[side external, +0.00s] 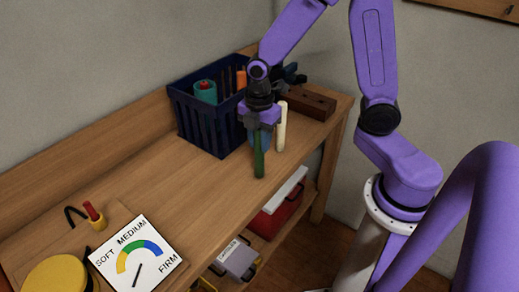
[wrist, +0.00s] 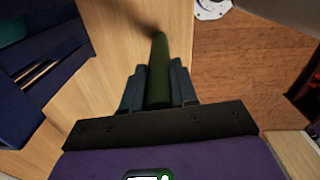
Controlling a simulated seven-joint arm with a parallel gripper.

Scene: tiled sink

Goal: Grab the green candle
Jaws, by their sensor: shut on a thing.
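The green candle (side external: 259,163) is a slim dark green stick, upright or nearly so, over the wooden workbench near its front edge. My gripper (side external: 260,140) is shut on its upper part, with the fingers on either side. In the wrist view the candle (wrist: 159,70) stands out between the two grey-blue fingers (wrist: 159,88). In the side view its lower end is at or just above the bench top; I cannot tell whether it touches.
A cream candle (side external: 281,127) stands just right of my gripper. A dark blue slotted crate (side external: 206,129) with a teal roll is behind left. A brown block with holes (side external: 310,103) lies at the back right. A dial card (side external: 137,254) lies front left; the bench middle is clear.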

